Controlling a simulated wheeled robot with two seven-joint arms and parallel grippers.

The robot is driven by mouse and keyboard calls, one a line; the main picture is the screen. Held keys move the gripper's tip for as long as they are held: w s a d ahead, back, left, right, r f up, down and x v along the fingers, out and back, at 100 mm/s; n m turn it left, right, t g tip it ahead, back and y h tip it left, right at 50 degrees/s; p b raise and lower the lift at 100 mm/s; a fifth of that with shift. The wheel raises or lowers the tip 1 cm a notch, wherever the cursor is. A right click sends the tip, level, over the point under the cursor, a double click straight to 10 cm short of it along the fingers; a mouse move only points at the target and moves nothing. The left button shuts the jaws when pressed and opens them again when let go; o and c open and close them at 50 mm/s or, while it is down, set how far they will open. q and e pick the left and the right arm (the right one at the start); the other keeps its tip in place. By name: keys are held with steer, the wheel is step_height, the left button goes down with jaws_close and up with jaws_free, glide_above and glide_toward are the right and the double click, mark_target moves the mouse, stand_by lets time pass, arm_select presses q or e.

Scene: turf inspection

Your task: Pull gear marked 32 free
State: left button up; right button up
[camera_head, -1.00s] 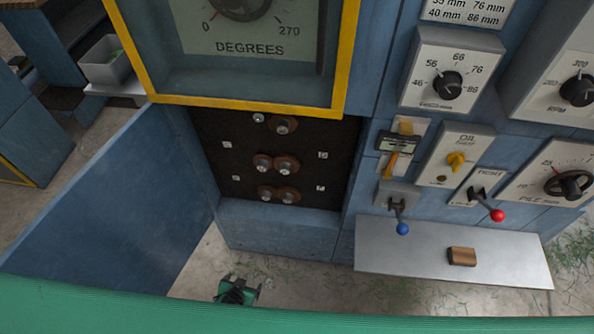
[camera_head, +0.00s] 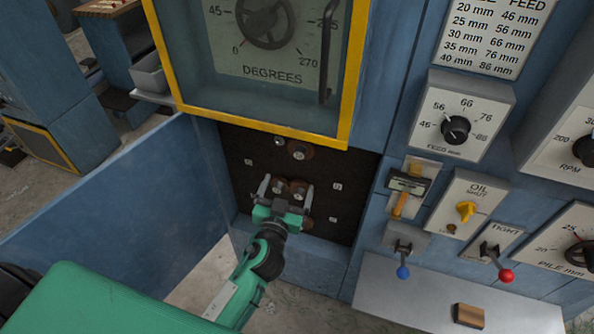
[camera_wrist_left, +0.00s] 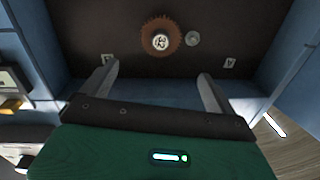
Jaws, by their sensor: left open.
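The left wrist view shows one gear (camera_wrist_left: 160,38) beyond and between the spread fingertips, with a hub number too small to read surely. I cannot tell which gear bears 32. My right gripper is not in view.
A blue side wall (camera_head: 120,205) stands left of the recess. The yellow-framed window (camera_head: 245,125) overhangs it. Blue (camera_head: 403,272) and red (camera_head: 506,275) knobbed levers stick out at right, above a grey shelf (camera_head: 400,300) with a wooden block (camera_head: 469,315).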

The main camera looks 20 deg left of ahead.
arm_select(q)
steer(key=p, duration=0.1)
glide_toward(299, 155)
steer(key=w, duration=0.4)
steer(key=w+p, duration=0.1)
steer(key=w, duration=0.2)
steer(key=w+p, duration=0.1)
steer(key=w, duration=0.1)
steer(key=shift+w+a, duration=0.2)
steer(key=shift+a, duration=0.15)
steer(key=shift+w, duration=0.45)
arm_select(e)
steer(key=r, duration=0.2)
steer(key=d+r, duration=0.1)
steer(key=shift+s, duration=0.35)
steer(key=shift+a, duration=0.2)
arm_select(q)
steer(key=shift+c, duration=1.1)
steer(key=c, duration=0.9)
steer(key=shift+o, duration=0.2)
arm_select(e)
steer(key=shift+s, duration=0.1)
arm_select(q)
steer(key=shift+s, duration=0.2)
